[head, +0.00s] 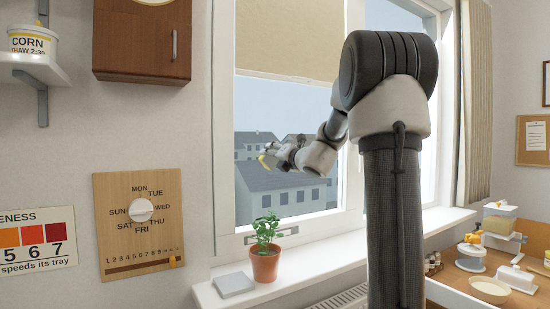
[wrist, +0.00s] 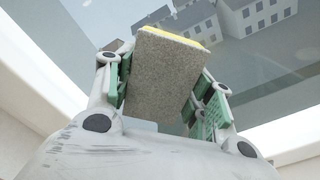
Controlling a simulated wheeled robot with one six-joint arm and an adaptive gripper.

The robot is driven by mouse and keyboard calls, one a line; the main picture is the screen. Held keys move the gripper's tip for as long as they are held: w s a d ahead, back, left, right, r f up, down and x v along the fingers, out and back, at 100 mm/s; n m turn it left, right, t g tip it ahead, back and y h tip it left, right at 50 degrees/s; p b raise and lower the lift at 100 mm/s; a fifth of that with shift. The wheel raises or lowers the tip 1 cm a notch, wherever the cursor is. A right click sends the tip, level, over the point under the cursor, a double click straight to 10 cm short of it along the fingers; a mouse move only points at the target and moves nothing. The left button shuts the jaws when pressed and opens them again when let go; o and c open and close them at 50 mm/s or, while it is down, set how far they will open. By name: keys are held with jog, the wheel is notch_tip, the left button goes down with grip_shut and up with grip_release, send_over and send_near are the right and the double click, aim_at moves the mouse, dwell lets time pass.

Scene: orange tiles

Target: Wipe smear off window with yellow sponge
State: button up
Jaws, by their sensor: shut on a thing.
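My gripper (head: 273,156) is shut on the yellow sponge (head: 265,161) in front of the window (head: 290,105). In the wrist view the sponge (wrist: 163,78) shows a grey-brown broad face and a yellow far edge. It sits between the green-padded fingers of my gripper (wrist: 165,88). The window glass (wrist: 265,65) lies beyond the sponge, with grey houses seen through it. I cannot tell whether the sponge touches the glass. No smear can be made out for sure in either view; the sponge and fingers hide part of the pane.
A potted plant (head: 265,255) and a flat grey item (head: 234,284) stand on the white sill (head: 310,262) below. A beige blind (head: 290,40) covers the upper window. A brown cabinet (head: 143,40) hangs left. A cluttered table (head: 460,292) stands at right.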

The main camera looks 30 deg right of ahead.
jog(key=shift+w, duration=0.5)
jog(key=d, duration=0.7)
jog(key=shift+d, duration=0.2)
dwell(0.4)
jog(key=shift+a, duration=3.8)
jog(key=s, duration=0.6)
jog(key=shift+d, duration=0.15)
